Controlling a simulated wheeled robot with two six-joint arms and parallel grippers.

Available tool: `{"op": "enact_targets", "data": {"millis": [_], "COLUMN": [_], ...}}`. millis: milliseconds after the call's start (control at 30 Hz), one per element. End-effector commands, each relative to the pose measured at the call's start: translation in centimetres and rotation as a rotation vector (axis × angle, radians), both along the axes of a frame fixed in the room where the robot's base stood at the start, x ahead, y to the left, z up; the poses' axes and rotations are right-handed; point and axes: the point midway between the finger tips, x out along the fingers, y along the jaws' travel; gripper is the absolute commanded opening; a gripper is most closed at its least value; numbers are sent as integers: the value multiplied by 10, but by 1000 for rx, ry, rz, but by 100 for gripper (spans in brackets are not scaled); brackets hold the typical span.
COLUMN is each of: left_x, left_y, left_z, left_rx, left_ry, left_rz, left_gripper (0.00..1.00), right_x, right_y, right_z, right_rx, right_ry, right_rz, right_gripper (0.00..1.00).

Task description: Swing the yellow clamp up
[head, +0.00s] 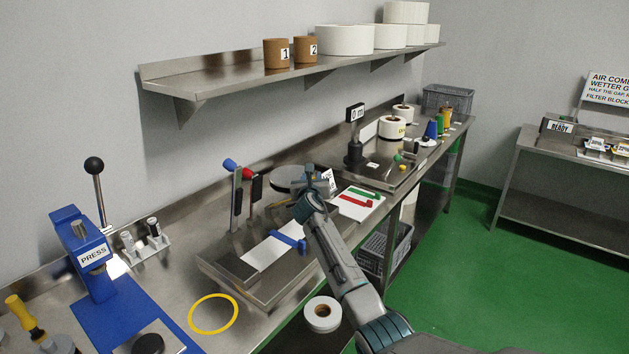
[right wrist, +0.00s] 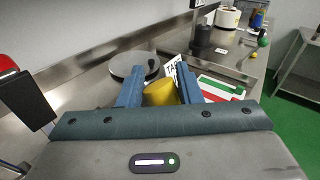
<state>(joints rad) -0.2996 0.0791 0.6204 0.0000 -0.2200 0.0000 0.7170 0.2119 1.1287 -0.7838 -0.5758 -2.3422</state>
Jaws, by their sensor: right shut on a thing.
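The yellow clamp (right wrist: 160,93) shows in the right wrist view as a rounded yellow piece between the two blue-grey fingers. My right gripper (right wrist: 158,82) is shut on it. In the head view my right gripper (head: 313,177) is over the right part of the steel station, beside a round grey disc (head: 287,178). The gripper hides the yellow clamp in that view, so its angle cannot be told. My left gripper is not in view.
A blue-tipped lever (head: 236,195) and a red-tipped lever (head: 254,188) stand upright left of the gripper. A blue part (head: 290,241) lies on the white strip. A card with red and green marks (head: 357,202) lies to the right. The blue press (head: 88,250) stands far left.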

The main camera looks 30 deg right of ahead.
Motion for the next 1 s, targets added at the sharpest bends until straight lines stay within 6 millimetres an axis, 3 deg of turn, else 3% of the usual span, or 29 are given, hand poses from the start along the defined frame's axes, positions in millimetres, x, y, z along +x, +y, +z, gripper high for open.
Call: {"op": "enact_targets", "data": {"millis": [300, 333, 400, 767, 1000], "left_x": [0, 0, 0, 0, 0], "left_y": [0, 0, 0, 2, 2], "left_z": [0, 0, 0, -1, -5], "left_rx": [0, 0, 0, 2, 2], "left_ry": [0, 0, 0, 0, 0], "left_rz": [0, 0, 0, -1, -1], "left_gripper": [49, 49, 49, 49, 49], "right_x": [1, 1, 1, -3, -28], "right_y": [3, 3, 3, 3, 20], "right_z": [0, 0, -1, -1, -1], "right_rx": [5, 6, 5, 3, 4], "right_ry": [-4, -3, -2, -1, -1], "right_rz": [5, 5, 5, 3, 4], "right_gripper": [0, 37, 49, 49, 49]}}
